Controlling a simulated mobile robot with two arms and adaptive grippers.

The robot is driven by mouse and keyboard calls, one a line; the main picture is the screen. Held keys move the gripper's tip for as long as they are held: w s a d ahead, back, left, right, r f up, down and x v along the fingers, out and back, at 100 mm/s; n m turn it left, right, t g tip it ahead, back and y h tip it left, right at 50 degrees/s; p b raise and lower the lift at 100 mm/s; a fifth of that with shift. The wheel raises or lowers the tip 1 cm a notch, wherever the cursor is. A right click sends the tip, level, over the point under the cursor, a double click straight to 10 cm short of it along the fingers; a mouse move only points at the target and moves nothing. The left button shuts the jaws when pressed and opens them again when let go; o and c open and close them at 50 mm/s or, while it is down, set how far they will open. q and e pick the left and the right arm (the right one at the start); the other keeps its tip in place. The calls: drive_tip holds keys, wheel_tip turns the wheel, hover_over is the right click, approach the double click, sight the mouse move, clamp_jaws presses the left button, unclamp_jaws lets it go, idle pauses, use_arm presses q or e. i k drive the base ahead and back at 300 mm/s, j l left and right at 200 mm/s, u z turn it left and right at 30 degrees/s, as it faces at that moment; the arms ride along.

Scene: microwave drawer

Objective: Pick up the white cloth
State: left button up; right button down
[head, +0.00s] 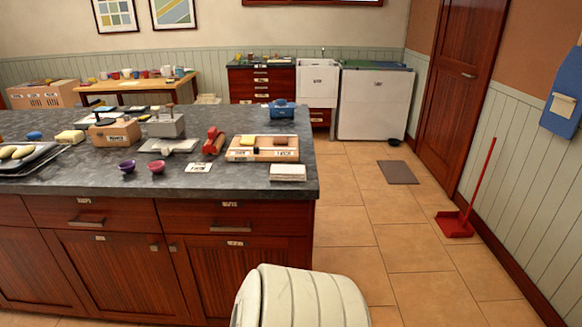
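A folded white cloth (288,172) appears to lie flat on the dark stone countertop (230,186), near the front right corner of the island. It sits just in front of a wooden tray (240,156) that holds a yellow block and a brown block. Nothing is touching the cloth from above. Neither my left nor my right gripper is in view.
Right of the island is open tiled floor (350,190), with a grey mat (397,172) and red dustpan (455,224).

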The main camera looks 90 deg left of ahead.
sight(278, 172)
drive_tip(key=u, duration=2.8)
drive_tip(key=i+l, duration=0.1)
